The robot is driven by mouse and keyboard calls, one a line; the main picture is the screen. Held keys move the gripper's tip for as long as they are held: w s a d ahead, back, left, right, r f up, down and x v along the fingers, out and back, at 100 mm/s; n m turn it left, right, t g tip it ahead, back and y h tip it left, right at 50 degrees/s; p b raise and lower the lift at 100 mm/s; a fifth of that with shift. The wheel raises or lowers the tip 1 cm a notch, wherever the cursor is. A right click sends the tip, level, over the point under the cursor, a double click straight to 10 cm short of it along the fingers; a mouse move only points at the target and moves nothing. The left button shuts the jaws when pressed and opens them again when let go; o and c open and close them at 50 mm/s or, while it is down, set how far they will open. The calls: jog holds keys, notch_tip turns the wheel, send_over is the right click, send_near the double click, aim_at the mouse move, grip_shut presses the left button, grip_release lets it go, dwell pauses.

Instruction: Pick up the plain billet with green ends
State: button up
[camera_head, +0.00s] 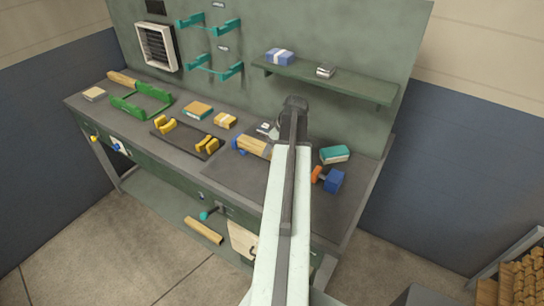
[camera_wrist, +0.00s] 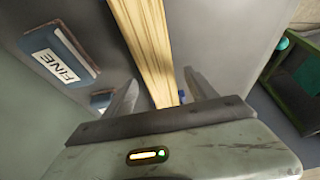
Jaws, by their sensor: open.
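A plain wooden billet (camera_head: 253,147) lies on the bench just left of my arm in the head view, with blue parts around its left end. In the wrist view a long pale billet (camera_wrist: 150,45), apparently the same one, runs from the top edge down between my fingers. No green end shows on it, and its far end is cut off. My gripper (camera_wrist: 162,98) is open, with one finger on each side of the billet; contact cannot be told. In the head view my arm hides part of the bench behind it.
A block marked FINE (camera_wrist: 60,57) lies left of the billet in the wrist view. A blue mallet (camera_head: 334,180) and a teal box (camera_head: 334,154) are right of my arm. Yellow supports (camera_head: 207,145) and a green frame (camera_head: 141,101) stand leftward. A shelf (camera_head: 330,80) juts out behind.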

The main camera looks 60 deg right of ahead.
jog(key=shift+b+x, duration=0.5)
jog(key=shift+x, duration=0.7)
jog(key=shift+r, duration=0.15)
grip_shut()
